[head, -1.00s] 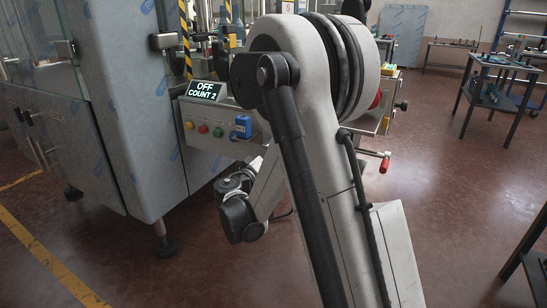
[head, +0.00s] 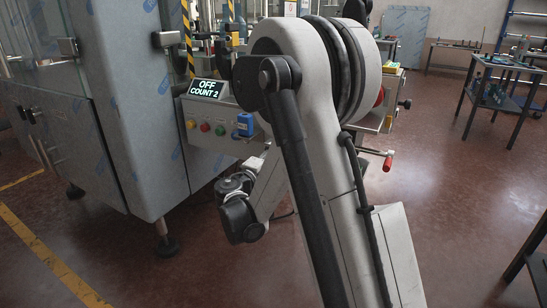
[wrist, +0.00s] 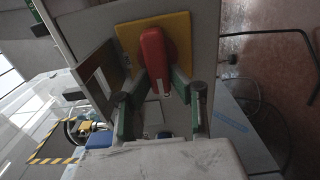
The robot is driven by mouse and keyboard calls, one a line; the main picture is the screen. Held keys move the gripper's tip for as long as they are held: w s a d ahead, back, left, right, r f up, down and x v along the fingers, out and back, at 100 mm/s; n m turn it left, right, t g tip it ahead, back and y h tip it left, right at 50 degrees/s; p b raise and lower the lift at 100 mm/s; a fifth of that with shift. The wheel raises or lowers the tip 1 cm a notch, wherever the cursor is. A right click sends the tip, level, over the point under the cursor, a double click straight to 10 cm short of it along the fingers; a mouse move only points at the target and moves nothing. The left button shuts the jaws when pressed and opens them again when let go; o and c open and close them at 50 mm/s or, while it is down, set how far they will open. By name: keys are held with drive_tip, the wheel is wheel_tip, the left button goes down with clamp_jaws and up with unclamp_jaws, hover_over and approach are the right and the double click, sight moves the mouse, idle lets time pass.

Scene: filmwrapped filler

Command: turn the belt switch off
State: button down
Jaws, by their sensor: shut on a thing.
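The belt switch is a red handle (wrist: 154,55) on a yellow plate (wrist: 181,32), seen in the wrist view. My gripper (wrist: 160,84) has a finger on each side of the red handle's near end and is shut on it. The handle points roughly toward my gripper in that picture, slightly tilted. In the head view a display (head: 206,89) on the machine's control panel reads "OFF COUNT 2". My arm hides the gripper and the switch there.
The control panel carries several coloured buttons (head: 204,127) and a blue box (head: 244,124). A red-handled crank (head: 387,162) sticks out right of my arm. A tall film-covered cabinet (head: 130,100) stands at left. A dark table (head: 507,70) stands at right, with open floor (head: 455,200) before it.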

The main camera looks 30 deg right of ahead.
idle(0.5)
drive_tip(key=c, duration=1.6)
unclamp_jaws()
drive_tip(key=shift+o, duration=0.2)
drive_tip(key=v, duration=1.2)
drive_tip(key=shift+d, duration=0.1)
